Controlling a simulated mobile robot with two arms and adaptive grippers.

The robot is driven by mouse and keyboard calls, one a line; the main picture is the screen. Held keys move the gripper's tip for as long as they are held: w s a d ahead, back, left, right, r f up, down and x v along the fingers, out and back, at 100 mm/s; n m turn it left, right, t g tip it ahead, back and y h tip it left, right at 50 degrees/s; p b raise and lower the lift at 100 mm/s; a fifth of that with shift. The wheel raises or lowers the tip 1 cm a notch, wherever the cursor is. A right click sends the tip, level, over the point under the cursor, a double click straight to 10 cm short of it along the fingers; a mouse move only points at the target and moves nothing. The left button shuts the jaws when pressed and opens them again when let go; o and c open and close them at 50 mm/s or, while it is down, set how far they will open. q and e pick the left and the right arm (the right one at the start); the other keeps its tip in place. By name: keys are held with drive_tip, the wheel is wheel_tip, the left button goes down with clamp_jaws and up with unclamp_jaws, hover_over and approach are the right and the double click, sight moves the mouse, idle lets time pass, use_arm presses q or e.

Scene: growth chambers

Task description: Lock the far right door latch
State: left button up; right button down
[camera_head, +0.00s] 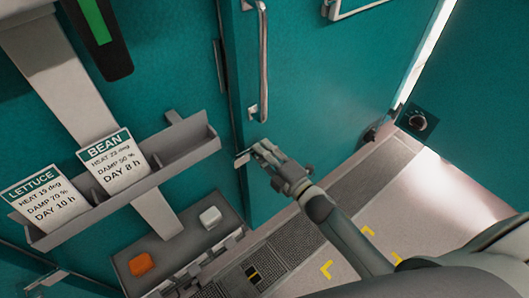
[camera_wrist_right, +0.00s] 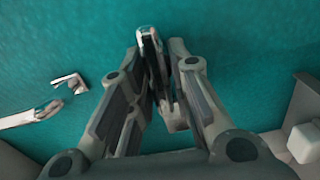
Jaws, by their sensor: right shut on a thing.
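The teal chamber door (camera_head: 320,85) has a long vertical metal handle (camera_head: 263,60) near its left edge. A small metal latch (camera_head: 241,159) sits low at that edge, below the handle. My right gripper (camera_head: 259,150) reaches it from the lower right and is shut on it. In the right wrist view the latch's metal lever (camera_wrist_right: 151,48) stands between the fingers of my right gripper (camera_wrist_right: 160,70); the fingers hide part of it. Whether the latch is locked cannot be told. My left gripper is not in view.
A grey rack (camera_head: 130,190) holds LETTUCE and BEAN cards left of the door. Below it, a tray (camera_head: 185,248) carries an orange block (camera_head: 141,263) and a white block (camera_head: 210,216). Another teal panel with a black knob (camera_head: 418,120) stands right. The floor has yellow marks.

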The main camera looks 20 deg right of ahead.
drive_tip(key=shift+f+n, duration=0.1)
drive_tip(key=shift+n, duration=0.6)
drive_tip(key=c, duration=1.4)
unclamp_jaws()
drive_tip(key=shift+c, duration=0.2)
drive_tip(key=v, duration=1.2)
